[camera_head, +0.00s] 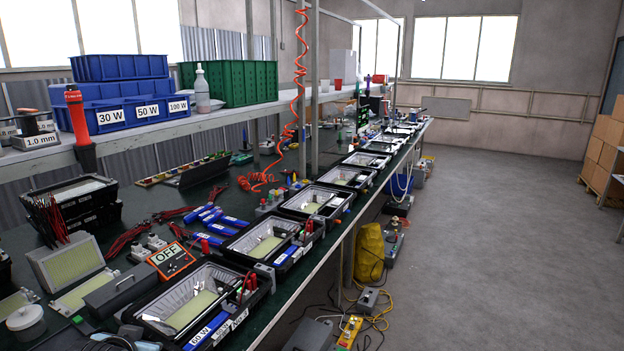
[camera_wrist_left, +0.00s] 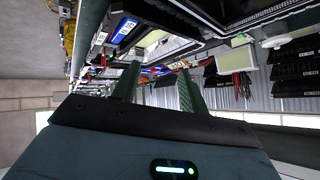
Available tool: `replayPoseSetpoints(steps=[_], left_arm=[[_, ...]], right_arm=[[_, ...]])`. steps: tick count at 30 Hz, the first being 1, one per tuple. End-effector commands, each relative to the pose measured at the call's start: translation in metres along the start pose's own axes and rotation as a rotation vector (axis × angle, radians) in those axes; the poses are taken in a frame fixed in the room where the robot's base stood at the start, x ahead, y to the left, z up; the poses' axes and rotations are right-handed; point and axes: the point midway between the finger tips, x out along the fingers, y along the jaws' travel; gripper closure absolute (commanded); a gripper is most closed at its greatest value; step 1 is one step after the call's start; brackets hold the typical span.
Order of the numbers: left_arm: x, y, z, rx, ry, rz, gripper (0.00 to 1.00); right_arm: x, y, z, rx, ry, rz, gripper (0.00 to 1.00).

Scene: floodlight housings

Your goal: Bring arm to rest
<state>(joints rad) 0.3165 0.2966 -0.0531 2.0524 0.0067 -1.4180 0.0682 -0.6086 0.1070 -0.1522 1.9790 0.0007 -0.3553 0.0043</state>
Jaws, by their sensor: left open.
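My left gripper (camera_wrist_left: 157,70) shows in the left wrist view, its two dark green fingers spread apart with nothing held between them. The picture there is upside down. The workbench with black floodlight housings lies beyond the fingers, and no contact with it is visible. One housing with a blue label (camera_wrist_left: 127,28) shows there. In the head view neither arm nor gripper is visible. A row of open floodlight housings, the nearest one (camera_head: 190,300) with a "60 W" label, runs along the bench's front edge.
The dark bench (camera_head: 145,210) holds an orange "OFF" sign (camera_head: 171,260), blue labelled pieces and red cables. A shelf (camera_head: 130,134) above carries blue bins (camera_head: 120,112) and a green crate (camera_head: 228,84). A yellow bag (camera_head: 369,252) and cables lie below.

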Motion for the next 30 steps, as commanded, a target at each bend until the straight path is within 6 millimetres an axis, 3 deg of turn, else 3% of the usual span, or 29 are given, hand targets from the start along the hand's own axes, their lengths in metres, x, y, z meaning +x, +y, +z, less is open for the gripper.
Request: replayPoseSetpoints(steps=[1, 6, 12, 15, 21, 27, 30], left_arm=[[-0.002, 0.015, 0.031, 0.014, -0.046, 0.025, 0.56], [-0.023, 0.053, 0.120, 0.048, -0.186, 0.101, 0.56], [-0.067, 0.089, 0.214, 0.072, -0.352, 0.188, 0.56], [-0.092, 0.101, 0.250, 0.077, -0.422, 0.224, 0.56], [-0.135, 0.116, 0.299, 0.078, -0.531, 0.277, 0.56], [-0.175, 0.124, 0.333, 0.075, -0.621, 0.317, 0.56], [-0.155, 0.130, 0.332, 0.068, -0.557, 0.316, 0.56]], right_arm=[[-0.001, 0.000, 0.001, -0.001, -0.002, 0.000, 0.56], [-0.002, 0.001, 0.003, -0.006, -0.006, -0.001, 0.56], [-0.002, 0.003, 0.004, -0.012, -0.007, -0.001, 0.56], [-0.002, 0.003, 0.004, -0.015, -0.008, -0.001, 0.56], [-0.002, 0.003, 0.004, -0.015, -0.008, -0.001, 0.56], [-0.002, 0.003, 0.004, -0.014, -0.008, -0.001, 0.56], [-0.002, 0.002, 0.004, -0.011, -0.009, -0.001, 0.56]])
